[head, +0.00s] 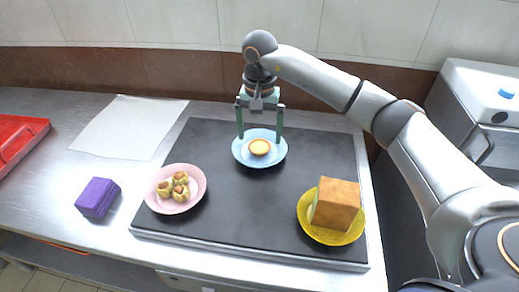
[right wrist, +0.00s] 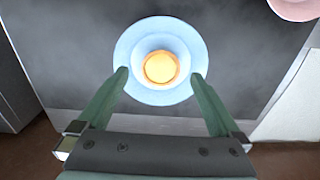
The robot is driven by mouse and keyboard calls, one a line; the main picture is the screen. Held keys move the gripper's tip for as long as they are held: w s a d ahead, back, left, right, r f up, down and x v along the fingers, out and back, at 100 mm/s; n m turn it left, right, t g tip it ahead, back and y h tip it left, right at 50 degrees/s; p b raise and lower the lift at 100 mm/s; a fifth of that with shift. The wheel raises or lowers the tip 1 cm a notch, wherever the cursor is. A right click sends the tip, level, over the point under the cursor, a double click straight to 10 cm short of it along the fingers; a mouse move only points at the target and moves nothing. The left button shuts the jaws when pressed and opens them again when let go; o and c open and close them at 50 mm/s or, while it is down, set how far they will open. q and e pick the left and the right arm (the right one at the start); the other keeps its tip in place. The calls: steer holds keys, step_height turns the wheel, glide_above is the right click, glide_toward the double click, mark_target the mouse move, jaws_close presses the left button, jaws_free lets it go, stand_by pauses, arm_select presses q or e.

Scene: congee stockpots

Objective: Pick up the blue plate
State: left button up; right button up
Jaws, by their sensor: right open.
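The blue plate (head: 244,158) lies on the dark slab, near its back edge. A small round tart (head: 260,147) sits in the middle of the plate. My right gripper (head: 260,136) is open, pointing down over the plate, with one finger on each side of the tart. In the right wrist view, the fingertips (right wrist: 160,74) straddle the near part of the blue plate (right wrist: 127,48), and the tart (right wrist: 160,67) shows between and beyond them. I cannot tell whether the fingers touch the plate. My left gripper is not in view.
On the dark slab (head: 240,205) stand a pink plate (head: 163,205) with several small pastries at left and a yellow plate (head: 325,236) with a bread block (head: 337,204) at right. A purple block (head: 97,197), white paper (head: 125,127) and a red tray (head: 40,127) lie further left.

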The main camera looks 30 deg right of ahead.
mark_target(260, 146)
steer(key=shift+w+d+f, duration=0.1)
steer(key=shift+w+f, duration=0.05)
steer(key=shift+f, duration=0.85)
steer(key=shift+w+d+f, duration=0.1)
steer(key=shift+f, duration=0.85)
steer(key=c, duration=1.3)
steer(key=shift+c, duration=0.4)
steer(key=shift+r, duration=0.1)
